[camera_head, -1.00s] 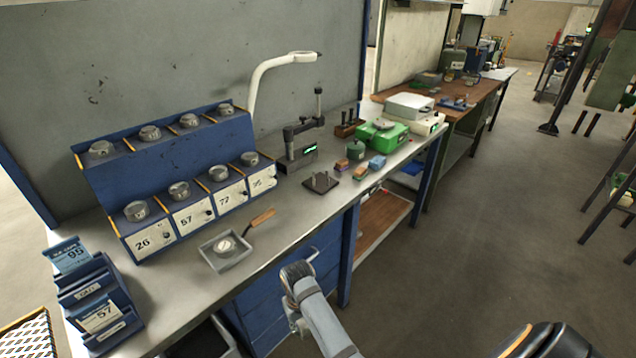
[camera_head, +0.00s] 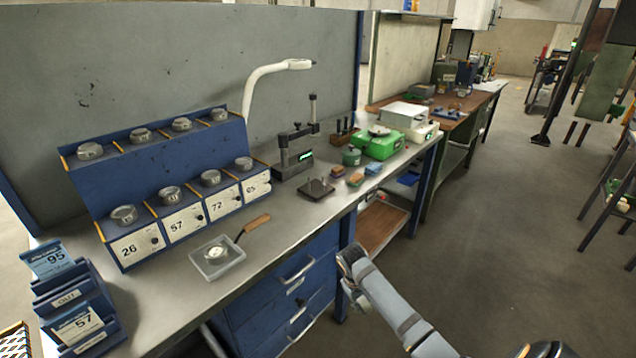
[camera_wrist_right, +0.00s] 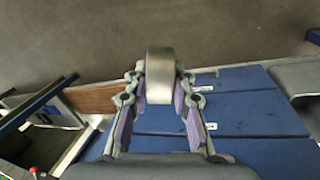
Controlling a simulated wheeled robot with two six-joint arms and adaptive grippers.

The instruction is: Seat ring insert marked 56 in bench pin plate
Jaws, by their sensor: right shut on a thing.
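The bench pin plate (camera_head: 316,191) is a small dark plate with upright pins on the grey bench top (camera_head: 290,222), in front of the black gauge stand. My right gripper (camera_head: 350,262) is in front of the bench's front edge, below and to the right of the pin plate, clear of it. In the right wrist view its padded fingers (camera_wrist_right: 160,105) are shut on a metal ring insert (camera_wrist_right: 160,68). No number can be read on this ring. My left gripper is not in view.
A blue rack (camera_head: 160,165) holds several ring inserts above number labels. A grey tray (camera_head: 217,258) with a round piece and a wooden-handled tool (camera_head: 252,226) lie before it. The gauge stand (camera_head: 293,160) and small blocks (camera_head: 355,179) flank the plate.

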